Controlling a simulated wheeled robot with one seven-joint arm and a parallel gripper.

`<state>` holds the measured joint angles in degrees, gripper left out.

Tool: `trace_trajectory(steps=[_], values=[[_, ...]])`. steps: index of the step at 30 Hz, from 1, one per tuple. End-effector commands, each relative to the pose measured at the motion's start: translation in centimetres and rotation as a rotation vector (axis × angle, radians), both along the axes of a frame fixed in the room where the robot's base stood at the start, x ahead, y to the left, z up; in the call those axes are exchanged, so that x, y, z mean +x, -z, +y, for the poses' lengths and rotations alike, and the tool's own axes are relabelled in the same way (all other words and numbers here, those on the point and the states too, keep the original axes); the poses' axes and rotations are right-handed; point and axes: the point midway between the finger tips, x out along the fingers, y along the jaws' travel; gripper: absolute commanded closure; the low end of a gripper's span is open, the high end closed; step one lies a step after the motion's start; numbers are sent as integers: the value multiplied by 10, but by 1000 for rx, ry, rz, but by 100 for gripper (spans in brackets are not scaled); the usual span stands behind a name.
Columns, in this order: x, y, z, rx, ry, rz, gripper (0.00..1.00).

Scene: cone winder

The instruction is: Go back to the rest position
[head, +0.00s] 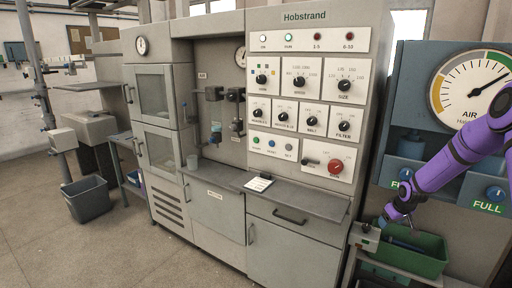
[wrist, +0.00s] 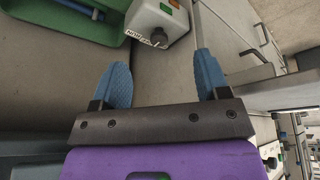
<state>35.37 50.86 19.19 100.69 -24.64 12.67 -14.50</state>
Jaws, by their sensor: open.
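My gripper (wrist: 160,80) is open and empty in the wrist view, its two blue fingers spread apart. Beyond the fingers in that view is a small light grey box with a dark knob (wrist: 160,37) and a green button, beside a green bin (wrist: 60,14). In the head view my purple arm reaches down from the right edge, and its end is near the grey box (head: 364,235) and the green bin (head: 430,262). The gripper's fingers are small and hard to make out there.
The grey Hobstrand cabinet (head: 345,100) with knobs and lamps fills the middle. A blue panel with a large air gauge (head: 470,88) stands right, behind my arm. A white card (head: 260,183) lies on the cabinet's ledge. A grey bin (head: 88,200) stands left. The front floor is clear.

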Motion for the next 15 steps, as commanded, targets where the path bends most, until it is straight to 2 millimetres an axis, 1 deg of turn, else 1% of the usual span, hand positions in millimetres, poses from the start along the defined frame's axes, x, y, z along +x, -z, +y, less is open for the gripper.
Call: trace_trajectory(steps=[1, 2, 3, 8, 9, 15], values=[[-2, -25, 7, -19, -3, 0, 31], [-4, -37, 11, -27, -2, 3, 31], [-7, -52, 16, -37, -2, 6, 31], [-23, -113, 38, -74, 6, 14, 31], [-28, -128, 44, -82, 9, 16, 31], [-59, -197, 74, -119, 30, 14, 31]])
